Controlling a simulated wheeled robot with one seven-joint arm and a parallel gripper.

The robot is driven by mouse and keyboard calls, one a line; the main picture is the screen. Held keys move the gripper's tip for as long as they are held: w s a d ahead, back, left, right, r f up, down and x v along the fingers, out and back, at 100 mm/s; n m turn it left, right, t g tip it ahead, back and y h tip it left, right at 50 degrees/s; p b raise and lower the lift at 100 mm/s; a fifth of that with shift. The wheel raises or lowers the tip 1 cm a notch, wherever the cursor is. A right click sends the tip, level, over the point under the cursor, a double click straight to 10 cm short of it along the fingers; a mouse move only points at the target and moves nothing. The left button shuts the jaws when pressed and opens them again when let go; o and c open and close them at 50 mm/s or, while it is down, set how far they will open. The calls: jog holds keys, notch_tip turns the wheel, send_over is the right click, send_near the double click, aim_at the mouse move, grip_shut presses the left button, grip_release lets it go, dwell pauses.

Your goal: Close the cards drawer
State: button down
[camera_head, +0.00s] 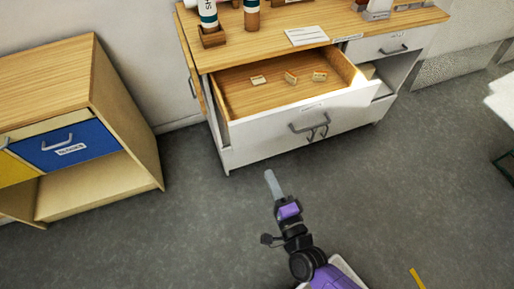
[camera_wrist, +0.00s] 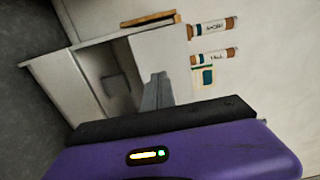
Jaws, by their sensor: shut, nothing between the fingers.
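A wide drawer (camera_head: 312,118) is pulled out of the wooden-topped cabinet (camera_head: 235,58) in the head view. It has a white front, a grey handle (camera_head: 310,124) and three small pale pieces (camera_head: 290,78) on its wooden floor. Its label is too small to read, so I cannot confirm that it is the cards drawer. My gripper (camera_head: 270,177) is shut and empty, in front of the drawer's lower left and apart from it. The wrist view shows the gripper fingers (camera_wrist: 157,92) together, with white cabinet panels beyond, tilted in the picture.
A smaller white drawer (camera_head: 390,46) at the cabinet's right looks shut. Bottles (camera_head: 208,12) and a white card (camera_head: 306,36) are on the top. Another cabinet with a shut blue drawer (camera_head: 85,140) stands at left. Grey floor (camera_head: 180,215) around my arm is clear.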

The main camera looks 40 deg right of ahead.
aim_at(251, 135)
jog(key=p+x, duration=0.1)
jog(key=x, duration=1.3)
jog(key=shift+p, duration=0.4)
